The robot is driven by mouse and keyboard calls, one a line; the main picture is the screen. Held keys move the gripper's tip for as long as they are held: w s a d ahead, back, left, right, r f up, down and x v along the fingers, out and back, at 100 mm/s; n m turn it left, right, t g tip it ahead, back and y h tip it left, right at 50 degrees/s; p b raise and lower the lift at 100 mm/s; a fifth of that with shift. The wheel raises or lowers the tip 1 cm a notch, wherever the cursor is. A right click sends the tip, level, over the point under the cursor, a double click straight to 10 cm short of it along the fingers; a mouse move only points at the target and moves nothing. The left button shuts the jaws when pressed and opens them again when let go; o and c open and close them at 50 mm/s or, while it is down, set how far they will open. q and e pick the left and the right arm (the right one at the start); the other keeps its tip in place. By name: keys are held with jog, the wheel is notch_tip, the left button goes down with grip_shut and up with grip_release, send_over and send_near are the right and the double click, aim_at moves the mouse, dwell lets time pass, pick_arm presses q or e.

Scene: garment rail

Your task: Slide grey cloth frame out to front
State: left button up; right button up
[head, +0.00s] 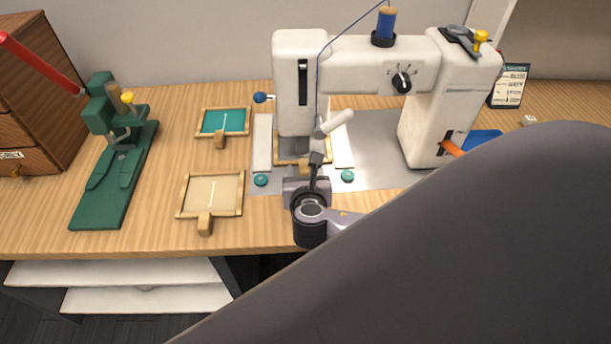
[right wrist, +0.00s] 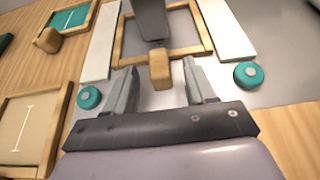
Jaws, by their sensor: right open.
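The grey cloth frame (right wrist: 204,28) lies under the sewing machine head, between two white strips. It has a wooden rim, grey cloth and a short wooden handle (right wrist: 160,70) pointing to the front. In the head view the frame (head: 283,161) is mostly hidden by the machine and my gripper. My right gripper (right wrist: 158,78) is open at the front of the frame. Its fingers stand one on each side of the handle, with visible gaps, so it holds nothing. It also shows in the head view (head: 308,182). My left gripper is not in view.
The white sewing machine (head: 299,85) stands above the frame, its dark presser part (right wrist: 151,18) over the cloth. Teal knobs (head: 261,180) (head: 347,176) flank the front. A beige cloth frame (head: 212,193) and a teal one (head: 223,121) lie left. Clear table lies in front.

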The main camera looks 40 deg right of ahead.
jog(key=shift+x, duration=0.95)
grip_shut()
jog(key=shift+s, duration=0.1)
